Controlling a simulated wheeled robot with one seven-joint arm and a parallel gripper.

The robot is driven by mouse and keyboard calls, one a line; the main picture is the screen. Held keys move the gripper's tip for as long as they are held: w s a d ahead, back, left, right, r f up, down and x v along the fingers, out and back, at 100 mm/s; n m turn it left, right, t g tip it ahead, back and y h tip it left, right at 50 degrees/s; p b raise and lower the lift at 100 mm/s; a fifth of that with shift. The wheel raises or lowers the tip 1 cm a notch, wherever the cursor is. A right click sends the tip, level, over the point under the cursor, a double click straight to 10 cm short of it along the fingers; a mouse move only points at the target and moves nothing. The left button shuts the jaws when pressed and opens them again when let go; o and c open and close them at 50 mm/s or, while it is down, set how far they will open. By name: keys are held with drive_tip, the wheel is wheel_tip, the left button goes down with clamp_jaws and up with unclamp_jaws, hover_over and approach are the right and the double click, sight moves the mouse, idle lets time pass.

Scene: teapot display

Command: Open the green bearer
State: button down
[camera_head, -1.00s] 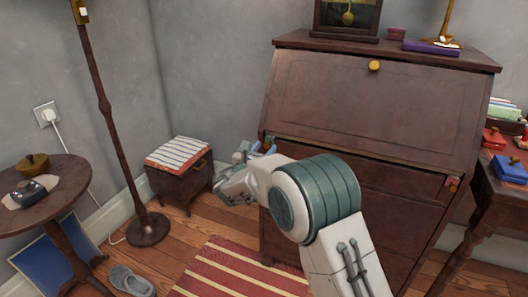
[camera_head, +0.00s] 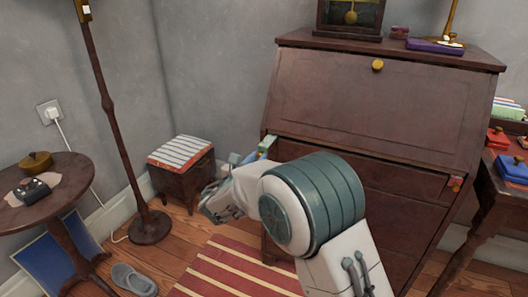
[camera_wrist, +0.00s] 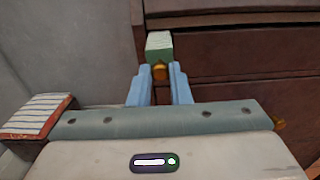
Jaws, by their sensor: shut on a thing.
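The green bearer (camera_head: 268,142) sticks out from the upper left front of the dark wooden desk (camera_head: 370,100). In the wrist view, its pale green end (camera_wrist: 159,41) faces me, with a small brass knob (camera_wrist: 160,72) below it. My gripper (camera_wrist: 160,76) has its two blue fingers on either side of this knob, shut on it. In the head view my gripper (camera_head: 248,158) is at the desk's left front corner, partly hidden by my own arm. The desk's sloping lid is shut, with a brass knob (camera_head: 377,65) at its top.
A red-ended bearer (camera_head: 455,183) sits at the desk's right side. A small stool (camera_head: 183,185) with a striped cushion stands left of my gripper. A floor lamp (camera_head: 117,140) and a round table (camera_head: 70,175) are farther left. A striped rug (camera_head: 225,270) lies in front.

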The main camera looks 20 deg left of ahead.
drive_tip(key=s+a, duration=0.1)
drive_tip(key=s, duration=1.1)
drive_tip(key=shift+s+p, duration=0.2)
drive_tip(key=shift+p, duration=0.15)
drive_tip(key=c, duration=1.3)
unclamp_jaws()
drive_tip(key=shift+c, duration=0.2)
drive_tip(key=s+a+p, duration=0.1)
drive_tip(key=s+p, duration=0.2)
drive_tip(key=s, duration=1)
drive_tip(key=shift+s, duration=0.35)
